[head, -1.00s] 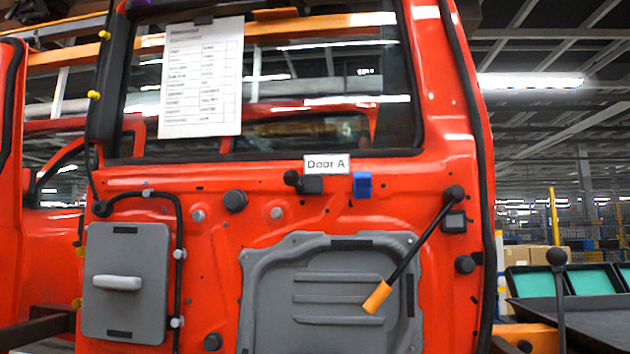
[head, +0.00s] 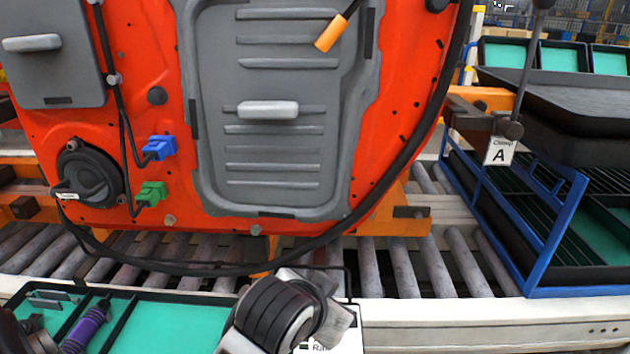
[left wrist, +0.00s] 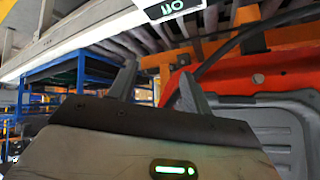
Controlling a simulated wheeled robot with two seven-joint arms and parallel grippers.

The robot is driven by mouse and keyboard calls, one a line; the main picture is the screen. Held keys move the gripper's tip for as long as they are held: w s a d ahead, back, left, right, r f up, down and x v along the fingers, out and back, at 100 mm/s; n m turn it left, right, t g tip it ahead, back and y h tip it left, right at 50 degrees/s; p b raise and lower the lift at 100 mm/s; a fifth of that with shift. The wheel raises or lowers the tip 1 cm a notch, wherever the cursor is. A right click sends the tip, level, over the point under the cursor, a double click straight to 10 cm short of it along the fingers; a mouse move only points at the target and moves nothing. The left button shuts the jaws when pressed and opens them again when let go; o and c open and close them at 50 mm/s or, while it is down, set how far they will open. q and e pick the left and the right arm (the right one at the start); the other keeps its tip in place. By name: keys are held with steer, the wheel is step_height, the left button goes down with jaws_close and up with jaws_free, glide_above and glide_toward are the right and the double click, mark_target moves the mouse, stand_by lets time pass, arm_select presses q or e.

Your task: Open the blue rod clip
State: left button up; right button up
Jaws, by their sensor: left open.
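The head view now shows the lower part of the red door (head: 400,100); no blue rod clip can be made out in either current view. The orange-tipped rod (head: 332,33) shows at the top edge, over the grey door panel (head: 350,140). A blue connector (head: 160,147) sits on the door's lower left, above a green one (head: 152,194). In the left wrist view, my left gripper (left wrist: 157,88) has two dark fingers apart with nothing between them. The grey panel is to their right in that view. My right gripper is not in view.
A roller conveyor (head: 372,268) runs below the door. A tray with teal compartments (head: 170,328) and a purple-handled tool (head: 85,327) is at bottom left. A blue-framed rack (head: 560,235) stands at right. A black hose loops along the door's lower edge.

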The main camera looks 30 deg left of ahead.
arm_select(q)
steer(key=w+r+n+t+y, duration=0.1)
steer(key=w+r+t+y, duration=0.2)
steer(key=r, duration=1)
steer(key=w+r+n+t, duration=0.1)
steer(key=w+r+t, duration=0.4)
steer(key=r, duration=0.7)
steer(key=s+a+r+n+t+y, duration=0.1)
steer(key=s+r+n+y, duration=0.25)
steer(key=r, duration=0.95)
steer(key=s+a+r+n+t+y, duration=0.15)
steer(key=s+r+y, duration=0.3)
steer(key=r, duration=0.85)
steer(key=shift+n+h, duration=0.4)
steer(key=p+x, duration=0.5)
steer(key=x, duration=0.8)
steer(key=shift+w+a+r, duration=0.2)
steer(key=shift+w+r, duration=0.05)
steer(key=shift+r, duration=0.1)
steer(key=shift+w+a, duration=0.1)
steer(key=shift+w, duration=0.1)
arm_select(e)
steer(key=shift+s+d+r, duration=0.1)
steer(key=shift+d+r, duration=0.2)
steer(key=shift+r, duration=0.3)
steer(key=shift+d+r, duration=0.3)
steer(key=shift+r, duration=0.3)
